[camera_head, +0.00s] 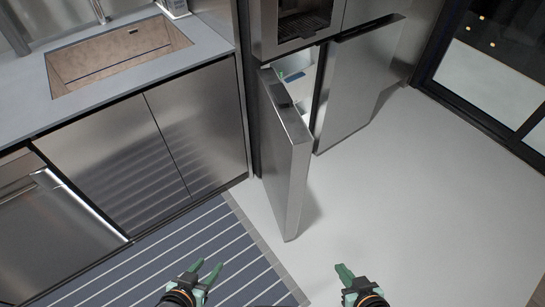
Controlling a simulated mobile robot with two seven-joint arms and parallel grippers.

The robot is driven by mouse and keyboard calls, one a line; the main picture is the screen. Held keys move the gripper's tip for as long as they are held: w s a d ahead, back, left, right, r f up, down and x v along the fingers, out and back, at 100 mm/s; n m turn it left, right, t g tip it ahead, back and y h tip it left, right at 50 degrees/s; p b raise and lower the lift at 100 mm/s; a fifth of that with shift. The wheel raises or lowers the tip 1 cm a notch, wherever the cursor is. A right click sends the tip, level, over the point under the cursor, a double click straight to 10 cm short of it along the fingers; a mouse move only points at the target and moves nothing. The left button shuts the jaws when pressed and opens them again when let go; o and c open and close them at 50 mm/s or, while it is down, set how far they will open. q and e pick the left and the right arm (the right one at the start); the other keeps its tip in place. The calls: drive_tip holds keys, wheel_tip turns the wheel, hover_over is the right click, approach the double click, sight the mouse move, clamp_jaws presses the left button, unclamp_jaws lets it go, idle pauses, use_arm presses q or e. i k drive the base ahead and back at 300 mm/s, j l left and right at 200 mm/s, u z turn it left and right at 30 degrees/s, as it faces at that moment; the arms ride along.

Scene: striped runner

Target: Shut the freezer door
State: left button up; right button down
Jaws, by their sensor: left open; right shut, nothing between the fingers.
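The freezer door (297,185) is the lower left door of the steel refrigerator. It stands swung out towards me, and a bright white interior (299,73) shows through the gap between it and the neighbouring door. My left gripper (206,265) is open and empty over the striped runner, below and left of the door's near end. My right gripper (344,269) is shut and empty over the pale floor, below and right of the door's near end. Neither gripper touches the door.
The lower right refrigerator door (356,85) appears shut. Steel cabinets (146,140) under a grey counter with a sink (118,55) stand at the left. The striped runner (200,248) lies before them. The pale floor (425,190) is clear up to the dark-framed glass at the right.

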sight(286, 141)
drive_tip(key=i+j+z, duration=0.25)
drive_tip(key=i+j, duration=0.35)
drive_tip(key=j+z, duration=0.1)
drive_tip(key=j, duration=0.25)
drive_tip(key=k+j+z, duration=0.15)
drive_tip(key=j, duration=0.15)
drive_tip(key=k+j+z, duration=0.1)
drive_tip(key=j, duration=0.25)
